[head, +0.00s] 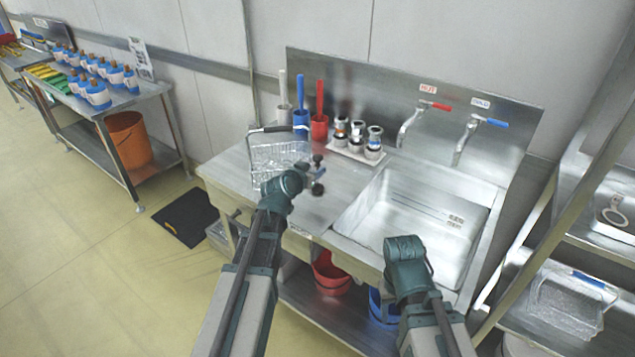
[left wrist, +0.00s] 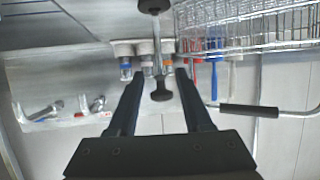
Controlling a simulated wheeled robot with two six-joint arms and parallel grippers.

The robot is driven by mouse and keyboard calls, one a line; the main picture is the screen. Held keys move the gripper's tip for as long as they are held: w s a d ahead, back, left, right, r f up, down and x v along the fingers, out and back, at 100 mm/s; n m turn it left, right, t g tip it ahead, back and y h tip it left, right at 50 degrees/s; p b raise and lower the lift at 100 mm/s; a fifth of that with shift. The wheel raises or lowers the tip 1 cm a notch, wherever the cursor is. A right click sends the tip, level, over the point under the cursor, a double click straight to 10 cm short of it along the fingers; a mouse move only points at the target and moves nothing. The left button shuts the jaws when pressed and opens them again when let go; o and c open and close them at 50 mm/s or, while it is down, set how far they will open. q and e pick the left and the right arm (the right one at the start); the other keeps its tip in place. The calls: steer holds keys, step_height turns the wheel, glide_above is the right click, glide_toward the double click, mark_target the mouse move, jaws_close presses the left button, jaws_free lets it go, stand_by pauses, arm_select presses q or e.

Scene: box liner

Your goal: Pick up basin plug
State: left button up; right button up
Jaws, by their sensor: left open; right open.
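The basin plug (head: 318,188) stands upright on the steel counter beside the wire basket, with a dark round base, a thin stem and a dark knob on top. In the left wrist view, which looks upside down, the plug's knob (left wrist: 160,93) and stem appear between the two fingers. My left gripper (head: 316,172) is open at the plug, with its fingers either side of it in the picture. I cannot tell whether they touch it. The left wrist view shows these fingers (left wrist: 159,74) apart. My right wrist is above the sink's front edge; its fingers are hidden.
The wire basket (head: 278,155) stands close left of the plug. Brushes in red (head: 320,122) and blue holders and a tray of bottles (head: 358,150) stand behind. The sink basin (head: 415,220) with two taps is to the right. A red bucket (head: 330,275) is below.

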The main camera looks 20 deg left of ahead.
mark_target(317, 167)
arm_select(q)
steer(key=b+x, duration=0.1)
steer(key=x, duration=0.2)
steer(key=shift+w, duration=0.4)
steer(key=shift+s, duration=0.1)
steer(key=shift+c, duration=0.6)
jaws_close()
